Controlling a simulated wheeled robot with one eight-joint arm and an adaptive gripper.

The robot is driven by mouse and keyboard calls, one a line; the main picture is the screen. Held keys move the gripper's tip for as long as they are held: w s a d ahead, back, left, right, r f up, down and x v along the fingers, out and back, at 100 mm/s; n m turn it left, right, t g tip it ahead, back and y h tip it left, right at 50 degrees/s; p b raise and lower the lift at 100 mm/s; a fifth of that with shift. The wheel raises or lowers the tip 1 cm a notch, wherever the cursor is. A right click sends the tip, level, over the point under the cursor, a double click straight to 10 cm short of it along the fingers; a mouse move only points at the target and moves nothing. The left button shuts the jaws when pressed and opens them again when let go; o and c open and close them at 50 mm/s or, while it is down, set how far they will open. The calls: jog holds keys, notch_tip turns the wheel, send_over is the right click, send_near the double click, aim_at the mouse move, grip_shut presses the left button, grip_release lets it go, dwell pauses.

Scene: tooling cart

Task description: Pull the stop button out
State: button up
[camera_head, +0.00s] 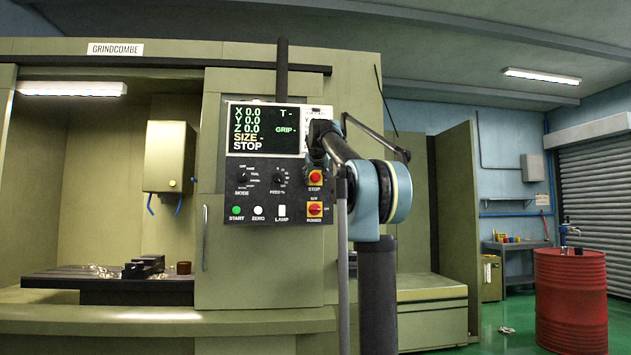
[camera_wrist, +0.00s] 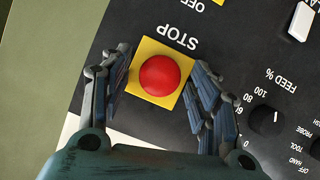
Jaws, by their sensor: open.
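The stop button (camera_wrist: 166,75) is a round red button on a yellow square plate, with STOP printed beside it. In the wrist view it lies between the two fingers of my gripper (camera_wrist: 160,88), which is open. One finger is on each side of the button with a gap to it, and neither looks closed on it. In the head view the stop button (camera_head: 315,177) shows on the right side of the black control panel (camera_head: 262,215). My gripper (camera_head: 318,152) is just above it there, partly hidden by my own arm.
A red and yellow rotary switch (camera_head: 315,209) sits just below the stop button. The feed dial (camera_wrist: 264,117) and a white lamp switch (camera_wrist: 301,22) are on the same panel. The screen (camera_head: 265,129) reads STOP. A red drum (camera_head: 571,300) stands far right.

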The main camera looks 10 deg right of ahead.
jog(key=c, duration=1.1)
jog(key=shift+s, duration=0.55)
jog(key=shift+c, duration=0.2)
jog(key=o, duration=1.1)
jog(key=shift+o, duration=0.2)
jog(key=shift+s, duration=0.1)
jog(key=d+v, duration=0.1)
jog(key=v, duration=1)
jog(key=shift+s+a+r, duration=0.15)
jog(key=shift+s+a, duration=0.15)
jog(key=shift+a, duration=0.2)
